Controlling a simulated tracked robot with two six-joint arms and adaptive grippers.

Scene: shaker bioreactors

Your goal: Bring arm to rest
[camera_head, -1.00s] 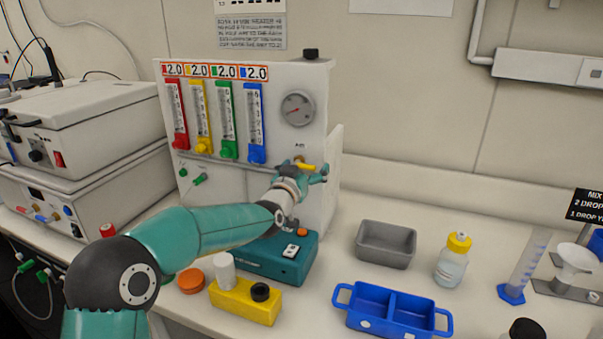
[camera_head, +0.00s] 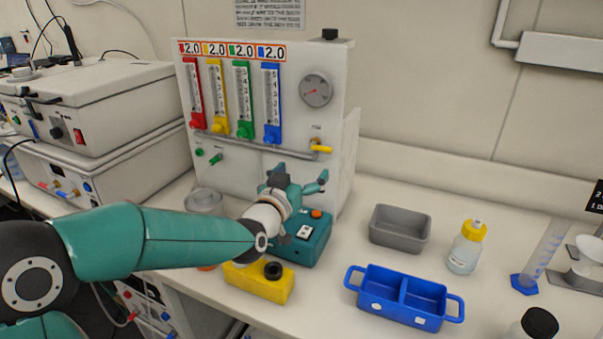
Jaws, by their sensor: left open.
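My left arm comes in from the left across the front of the bench. Its teal left gripper (camera_head: 301,181) is open and empty, with its fingers spread. It is in front of the lower part of the white gas panel (camera_head: 240,165), below the yellow valve handle (camera_head: 321,149). The gripper and wrist cover part of a teal box (camera_head: 304,244) with a white switch and an orange knob. I cannot tell whether the fingers touch anything. My right gripper is not in the picture.
A yellow block (camera_head: 259,284) with a black cap is just below my wrist. To the right are a grey tray (camera_head: 400,229), a blue two-part caddy (camera_head: 403,296), a yellow-capped bottle (camera_head: 466,248) and a measuring cylinder (camera_head: 540,255). White instruments (camera_head: 88,108) are stacked at the left.

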